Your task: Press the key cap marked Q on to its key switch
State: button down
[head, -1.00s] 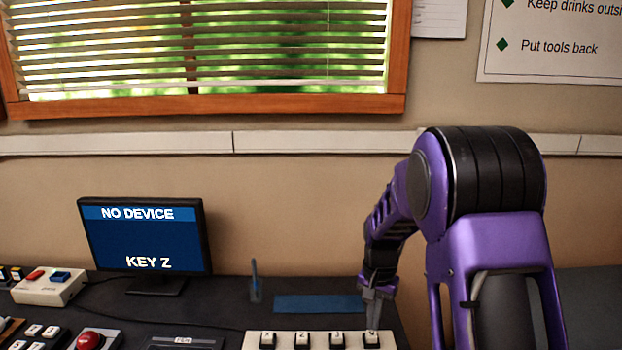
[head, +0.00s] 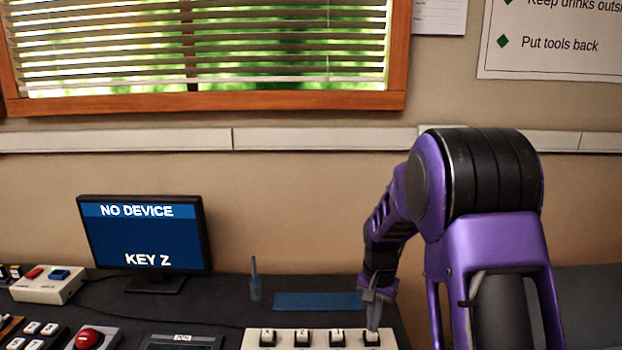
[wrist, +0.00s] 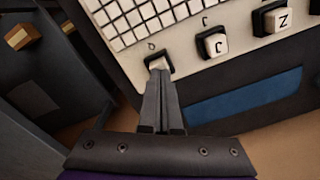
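My gripper (wrist: 160,72) points down at the end cap of a row on a white key board (head: 250,341). The fingers lie side by side with only a thin line between them, and they look shut. Their tips are at the top of this light key cap (wrist: 159,63), in its dark switch, and seem to touch it. It is the right-hand cap (head: 371,337) in the head view. The fingers cover its face, so its letter is hidden; a small printed mark beside it is too blurred to read surely. The cap marked Z (wrist: 281,20) is farther along the row.
Another lettered cap (wrist: 214,44) sits between them. A blue strip (head: 318,302) lies behind the board. A monitor (head: 143,236) reads "NO DEVICE" and "KEY Z". A red button (head: 88,338) and a two-button box (head: 47,284) stand at left.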

jog(key=shift+f+b, duration=0.3)
jog(key=shift+f, duration=0.15)
jog(key=shift+r, duration=0.1)
jog(key=shift+r+p, duration=2.6)
jog(key=shift+r, duration=0.85)
